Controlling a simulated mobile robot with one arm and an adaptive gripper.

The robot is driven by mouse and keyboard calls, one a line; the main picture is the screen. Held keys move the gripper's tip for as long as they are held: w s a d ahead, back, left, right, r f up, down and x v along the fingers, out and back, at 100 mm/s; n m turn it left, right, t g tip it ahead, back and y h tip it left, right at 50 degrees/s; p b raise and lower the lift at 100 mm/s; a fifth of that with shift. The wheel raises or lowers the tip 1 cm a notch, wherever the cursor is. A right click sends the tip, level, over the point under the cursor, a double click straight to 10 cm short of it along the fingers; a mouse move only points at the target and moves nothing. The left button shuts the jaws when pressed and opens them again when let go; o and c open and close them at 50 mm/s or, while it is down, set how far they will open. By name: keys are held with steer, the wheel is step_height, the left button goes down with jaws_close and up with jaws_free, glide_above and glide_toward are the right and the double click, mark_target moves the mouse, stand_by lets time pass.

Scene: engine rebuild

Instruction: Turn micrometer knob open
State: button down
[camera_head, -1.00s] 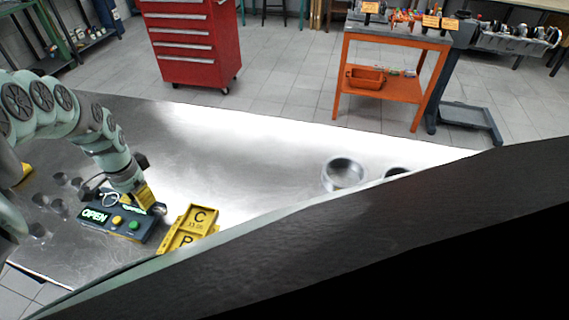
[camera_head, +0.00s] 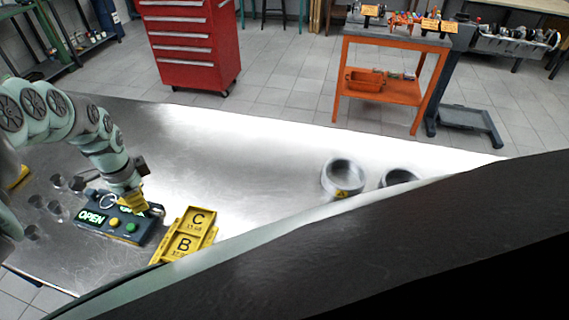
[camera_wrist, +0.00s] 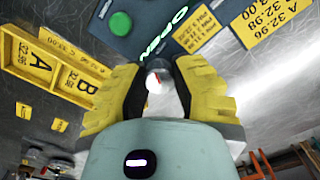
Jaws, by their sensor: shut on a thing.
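My gripper (camera_head: 134,204) has yellow fingers and comes down over the box's right part. In the wrist view my gripper (camera_wrist: 158,82) has its fingers on both sides of the small metallic knob (camera_wrist: 154,66) and is shut on it. The box (camera_wrist: 135,40) lies just beyond the fingertips. The knob's turn angle cannot be read.
A yellow lettered tray (camera_head: 212,231) lies right of the box. Two metal rings, one (camera_head: 343,177) fully in view, stand further right. Small metal cylinders (camera_head: 57,208) stand at the left. Open bench lies in the middle; a dark surface covers the lower right.

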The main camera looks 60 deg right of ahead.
steer(key=shift+w+a, duration=0.1)
steer(key=c, duration=0.7)
jaws_free()
steer(key=shift+r, duration=0.1)
step_height(320, 180, up, 5)
steer(key=shift+w+f, duration=0.1)
steer(key=shift+f, duration=0.05)
steer(key=shift+s+r, duration=0.2)
steer(key=shift+r, duration=1.05)
